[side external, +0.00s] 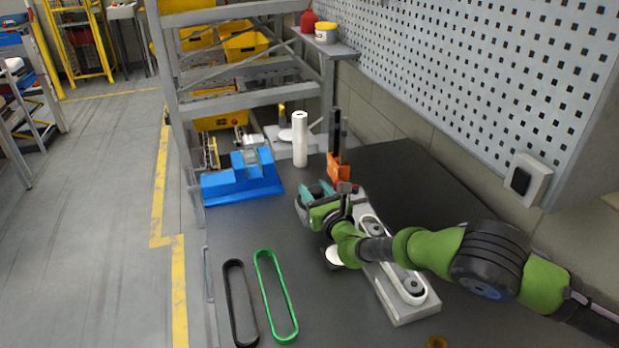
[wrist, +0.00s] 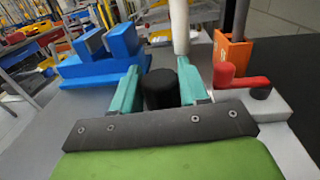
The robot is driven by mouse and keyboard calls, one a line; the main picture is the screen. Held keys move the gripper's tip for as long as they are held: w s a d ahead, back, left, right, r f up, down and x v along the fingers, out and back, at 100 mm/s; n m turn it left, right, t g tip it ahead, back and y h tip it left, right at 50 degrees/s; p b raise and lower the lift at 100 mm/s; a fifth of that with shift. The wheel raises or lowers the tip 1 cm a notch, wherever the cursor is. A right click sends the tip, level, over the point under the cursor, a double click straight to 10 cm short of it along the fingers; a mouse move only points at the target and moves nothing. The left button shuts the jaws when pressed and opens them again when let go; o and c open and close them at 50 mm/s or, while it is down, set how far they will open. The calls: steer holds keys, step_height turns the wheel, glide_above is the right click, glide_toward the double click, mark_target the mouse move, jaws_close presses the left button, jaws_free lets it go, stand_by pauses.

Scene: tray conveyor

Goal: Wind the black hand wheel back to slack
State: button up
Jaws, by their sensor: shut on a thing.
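The black hand wheel (wrist: 160,88) is a short upright black cylinder in the wrist view. My gripper (wrist: 160,92) has its two teal fingers on either side of it and is shut on it. In the side external view my gripper (side external: 316,192) is at the far end of the grey tray conveyor (side external: 394,308), and the wheel is mostly hidden there. A white belt (side external: 390,258) runs in a long loop around the conveyor's grey pulleys. A red lever (wrist: 240,82) with a black knob lies right of my fingers in the wrist view.
An orange holder (side external: 338,168) with a dark upright stands just behind my gripper. A white cylinder (side external: 300,138) and a blue fixture (side external: 242,182) stand farther back. A black belt (side external: 228,300) and a green belt (side external: 261,285) lie at the front left. The bench between is clear.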

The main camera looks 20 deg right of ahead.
steer(key=o, duration=0.9)
steer(key=shift+o, duration=0.2)
steer(key=s, duration=1.2)
steer(key=shift+d, duration=0.4)
